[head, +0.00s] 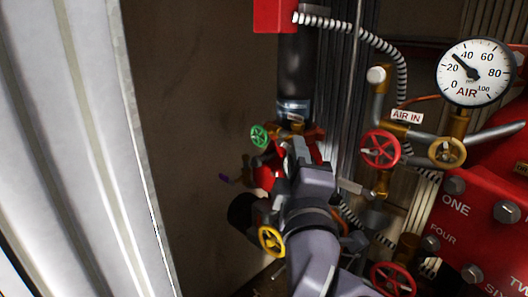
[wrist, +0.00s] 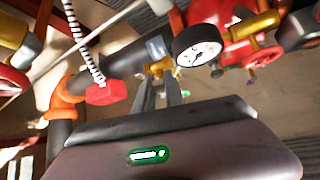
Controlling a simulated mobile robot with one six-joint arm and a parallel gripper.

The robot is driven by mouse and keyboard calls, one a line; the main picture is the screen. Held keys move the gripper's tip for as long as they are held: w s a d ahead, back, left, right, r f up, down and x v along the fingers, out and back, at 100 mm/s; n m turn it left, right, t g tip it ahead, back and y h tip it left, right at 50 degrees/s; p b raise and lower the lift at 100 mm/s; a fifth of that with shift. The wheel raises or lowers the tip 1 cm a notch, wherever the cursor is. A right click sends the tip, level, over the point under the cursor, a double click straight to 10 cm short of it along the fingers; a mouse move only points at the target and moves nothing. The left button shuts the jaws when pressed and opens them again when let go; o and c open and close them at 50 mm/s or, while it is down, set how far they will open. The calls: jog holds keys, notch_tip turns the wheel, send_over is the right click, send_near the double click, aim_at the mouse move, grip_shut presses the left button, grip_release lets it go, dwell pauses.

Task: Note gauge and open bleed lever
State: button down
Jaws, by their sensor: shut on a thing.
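The round white AIR gauge (head: 476,73) is at the upper right of the head view, its dark needle between 20 and 40. My gripper (head: 297,150) is in the middle of the head view, in front of the piping. In the wrist view my gripper (wrist: 171,92) is shut on a small brass-coloured part (wrist: 160,68) below a black cylinder; its fingers hide much of it. I cannot tell whether this part is the bleed lever. A smaller black-rimmed gauge (wrist: 198,46) is just right of the fingers; its reading is too small to tell.
A green handwheel (head: 260,136) is left of my gripper, and a yellow one (head: 270,240) is below. A red handwheel (head: 380,149) and a brass one (head: 446,152) are to the right, near the AIR IN label (head: 407,116). A pale ribbed panel (head: 85,150) fills the left.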

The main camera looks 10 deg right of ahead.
jog(key=shift+f+b, duration=0.1)
jog(key=shift+b, duration=0.25)
